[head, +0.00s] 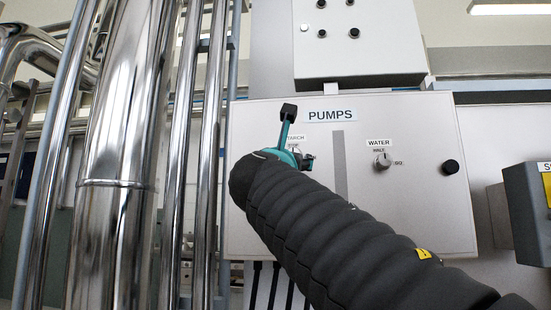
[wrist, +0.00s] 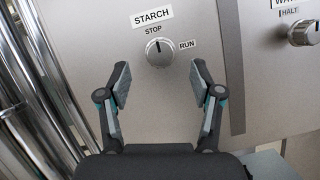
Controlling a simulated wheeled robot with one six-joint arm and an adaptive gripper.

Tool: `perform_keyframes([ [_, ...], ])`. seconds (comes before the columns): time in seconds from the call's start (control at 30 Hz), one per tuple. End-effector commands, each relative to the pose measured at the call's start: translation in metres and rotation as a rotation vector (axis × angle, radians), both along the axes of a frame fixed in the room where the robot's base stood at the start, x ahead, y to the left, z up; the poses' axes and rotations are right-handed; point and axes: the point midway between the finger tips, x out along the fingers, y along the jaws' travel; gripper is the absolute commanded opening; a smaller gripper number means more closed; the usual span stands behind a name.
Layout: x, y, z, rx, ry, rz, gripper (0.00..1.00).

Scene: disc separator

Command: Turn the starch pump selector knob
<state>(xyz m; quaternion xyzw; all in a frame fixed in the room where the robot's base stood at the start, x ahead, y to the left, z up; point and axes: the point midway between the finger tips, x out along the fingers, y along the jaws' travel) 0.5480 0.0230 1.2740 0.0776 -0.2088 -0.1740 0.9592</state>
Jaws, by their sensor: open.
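The starch pump selector knob (wrist: 159,52) is a round silver knob on the grey panel, seen in the wrist view below the STARCH label (wrist: 152,16). Its dark pointer mark points up toward STOP (wrist: 153,31); RUN (wrist: 187,44) is at its right. My gripper (wrist: 161,68) is open, with one finger on each side and a little below the knob in the picture. No contact with the knob shows. In the head view my gripper (head: 298,137) is in front of the left part of the PUMPS panel (head: 400,215) and mostly hides the starch knob.
The water knob (head: 382,160) is to the right on the same panel, with a black knob (head: 450,167) at the panel's edge. Shiny vertical pipes (head: 125,150) stand to the left. A grey box (head: 527,215) juts out at the right.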

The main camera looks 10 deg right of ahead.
Motion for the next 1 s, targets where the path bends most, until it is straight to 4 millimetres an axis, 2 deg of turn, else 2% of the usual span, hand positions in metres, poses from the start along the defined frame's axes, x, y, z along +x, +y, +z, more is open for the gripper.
perform_keyframes([
  [0.1,0.020,-0.009,0.010,0.001,0.002,-0.003,0.65],
  [0.33,0.045,-0.020,0.021,0.001,0.000,-0.002,0.65],
  [0.5,0.053,-0.023,0.023,0.001,0.000,-0.001,0.65],
  [0.77,0.054,-0.023,0.023,0.002,-0.001,0.000,0.65],
  [0.8,0.054,-0.023,0.023,0.001,0.000,-0.001,0.63],
  [0.83,0.054,-0.023,0.023,0.001,0.000,0.000,0.55],
  [1.0,0.054,-0.023,0.023,0.001,0.000,0.000,0.13],
])
